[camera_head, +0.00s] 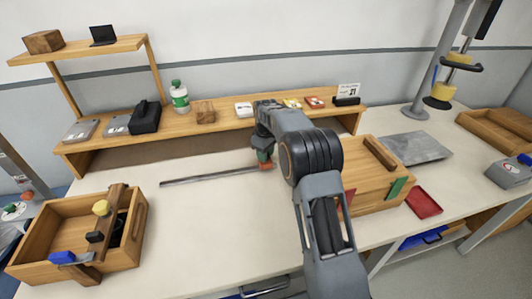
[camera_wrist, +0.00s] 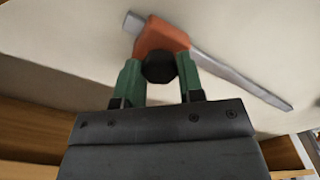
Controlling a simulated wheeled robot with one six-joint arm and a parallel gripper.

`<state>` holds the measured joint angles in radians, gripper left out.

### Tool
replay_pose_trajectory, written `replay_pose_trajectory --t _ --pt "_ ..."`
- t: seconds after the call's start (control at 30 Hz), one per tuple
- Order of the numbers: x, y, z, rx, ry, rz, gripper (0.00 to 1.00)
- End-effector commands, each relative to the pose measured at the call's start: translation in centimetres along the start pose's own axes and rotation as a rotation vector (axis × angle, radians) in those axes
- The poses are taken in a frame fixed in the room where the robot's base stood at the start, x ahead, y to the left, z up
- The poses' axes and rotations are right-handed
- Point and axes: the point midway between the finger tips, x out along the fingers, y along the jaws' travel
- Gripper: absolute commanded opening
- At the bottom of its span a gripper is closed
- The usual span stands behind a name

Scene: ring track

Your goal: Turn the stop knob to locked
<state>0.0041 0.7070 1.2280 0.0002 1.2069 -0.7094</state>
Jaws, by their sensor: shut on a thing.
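The stop knob (camera_wrist: 158,69) is a round black knob on an orange stop block (camera_wrist: 161,36). The block sits around a long grey metal rail (camera_wrist: 240,80) on the white worktop. In the head view the orange block (camera_head: 266,166) is at the rail's right end, and the rail (camera_head: 215,177) runs left from it. My gripper (camera_wrist: 158,74) has green fingers, one on each side of the knob, and is shut on it. In the head view my arm comes down over the block and hides the knob. No mark showing the knob's turn is visible.
A wooden shelf (camera_head: 175,130) with small items runs behind the rail. A wooden box (camera_head: 368,208) stands right of my arm, with a red tray (camera_head: 423,202) beside it. An open wooden crate (camera_head: 138,255) is at front left. The worktop in front of the rail is clear.

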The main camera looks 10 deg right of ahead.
Motion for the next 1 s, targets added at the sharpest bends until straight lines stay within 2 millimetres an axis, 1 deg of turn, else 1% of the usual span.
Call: replay_pose_trajectory --t 0.17,1.0 --pt "-0.25 -0.01 -0.02 0.129 -0.001 0.000 0.11" --pt "-0.14 -0.01 -0.07 0.926 0.002 0.001 0.11"
